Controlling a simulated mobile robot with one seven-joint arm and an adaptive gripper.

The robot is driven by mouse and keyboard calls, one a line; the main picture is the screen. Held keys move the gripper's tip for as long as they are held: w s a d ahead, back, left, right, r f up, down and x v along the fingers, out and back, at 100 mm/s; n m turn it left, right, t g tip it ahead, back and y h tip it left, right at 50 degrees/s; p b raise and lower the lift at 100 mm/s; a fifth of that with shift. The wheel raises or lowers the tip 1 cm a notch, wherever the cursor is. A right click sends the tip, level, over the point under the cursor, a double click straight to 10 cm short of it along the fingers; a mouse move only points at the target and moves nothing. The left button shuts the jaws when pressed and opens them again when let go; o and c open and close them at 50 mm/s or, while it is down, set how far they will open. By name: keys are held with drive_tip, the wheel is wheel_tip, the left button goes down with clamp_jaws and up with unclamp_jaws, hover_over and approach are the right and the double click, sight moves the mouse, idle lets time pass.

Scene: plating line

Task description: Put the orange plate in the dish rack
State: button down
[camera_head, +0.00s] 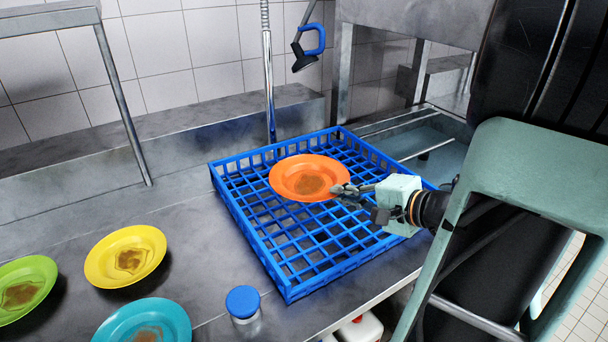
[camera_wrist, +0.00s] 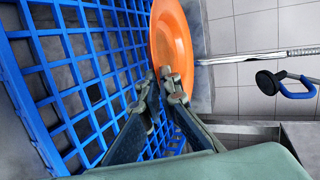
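The orange plate (camera_head: 292,175), with a brown stain in its middle, is over the blue dish rack (camera_head: 290,288) in the head view. My gripper (camera_head: 343,191) is at the plate's right rim, with its fingers closed on the rim. In the wrist view the plate (camera_wrist: 172,38) reaches up from the fingertips (camera_wrist: 163,78), with the rack's grid (camera_wrist: 62,92) to the left. The plate appears held above the grid; the exact gap cannot be told. The rack shows no other dishes.
Yellow (camera_head: 103,277), green (camera_head: 40,275) and teal (camera_head: 112,322) stained plates lie on the steel counter (camera_head: 190,250) at left. A blue-lidded jar (camera_head: 243,302) stands near the rack's front corner. A tap pipe (camera_head: 269,90) and a blue-handled sprayer (camera_head: 308,50) are behind the rack.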

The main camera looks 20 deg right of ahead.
drive_tip(key=w+d+f, duration=0.2)
drive_tip(key=d, duration=0.2)
hover_over(355, 218)
wheel_tip(355, 218, down, 5)
drive_tip(key=shift+s+a+f+p, duration=0.1)
drive_tip(key=shift+a+p, duration=0.05)
drive_tip(key=shift+p, duration=0.2)
drive_tip(key=shift+f, duration=0.35)
drive_tip(key=shift+w+d+f, duration=0.1)
drive_tip(key=shift+d+f, duration=0.05)
drive_tip(key=shift+f, duration=0.65)
drive_tip(key=shift+w+d+f, duration=0.1)
drive_tip(key=shift+f, duration=0.65)
drive_tip(key=shift+f+b, duration=0.25)
drive_tip(key=shift+b, duration=0.1)
drive_tip(key=c, duration=2.4)
unclamp_jaws()
